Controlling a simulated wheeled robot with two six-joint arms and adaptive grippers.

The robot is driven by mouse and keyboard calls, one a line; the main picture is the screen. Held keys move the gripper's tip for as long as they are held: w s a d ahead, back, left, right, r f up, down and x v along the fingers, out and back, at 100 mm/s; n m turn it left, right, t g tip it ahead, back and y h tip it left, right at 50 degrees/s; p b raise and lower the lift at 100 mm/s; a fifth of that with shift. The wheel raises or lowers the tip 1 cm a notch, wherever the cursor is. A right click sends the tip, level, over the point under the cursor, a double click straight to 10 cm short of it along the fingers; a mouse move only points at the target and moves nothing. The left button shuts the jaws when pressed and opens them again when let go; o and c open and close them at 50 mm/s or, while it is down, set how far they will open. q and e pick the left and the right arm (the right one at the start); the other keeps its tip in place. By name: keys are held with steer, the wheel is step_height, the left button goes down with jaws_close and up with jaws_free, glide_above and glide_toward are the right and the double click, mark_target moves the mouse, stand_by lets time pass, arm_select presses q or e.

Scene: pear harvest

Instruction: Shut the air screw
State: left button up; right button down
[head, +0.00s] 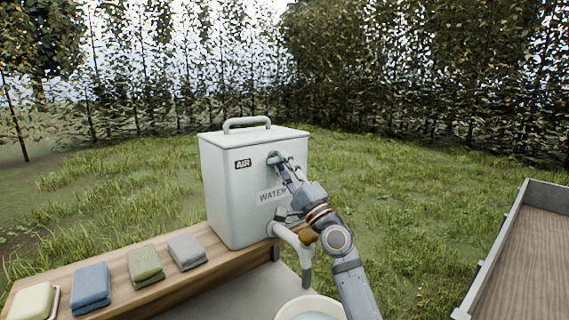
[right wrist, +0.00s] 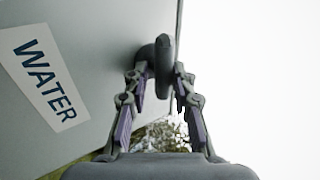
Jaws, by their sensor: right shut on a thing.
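The air screw (head: 273,157) is a grey knob on the front of the pale grey water container (head: 228,195), to the right of the AIR label (head: 243,164). My right gripper (head: 286,172) reaches up to it from below right and is shut on it. In the right wrist view the screw (right wrist: 163,52) is a dark grey piece standing out from the container's face, with its lower end between the fingertips (right wrist: 161,80). The fingers partly cover the screw in the head view. My left gripper is not in view.
A basin (head: 311,308) sits below the tap. A wooden-floored trailer bed (head: 518,265) is at right.

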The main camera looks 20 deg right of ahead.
steer(key=c, duration=1.4)
jaws_free()
steer(key=shift+f, duration=0.1)
steer(key=v, duration=0.7)
steer(key=shift+s+d, duration=0.1)
steer(key=shift+s, duration=0.1)
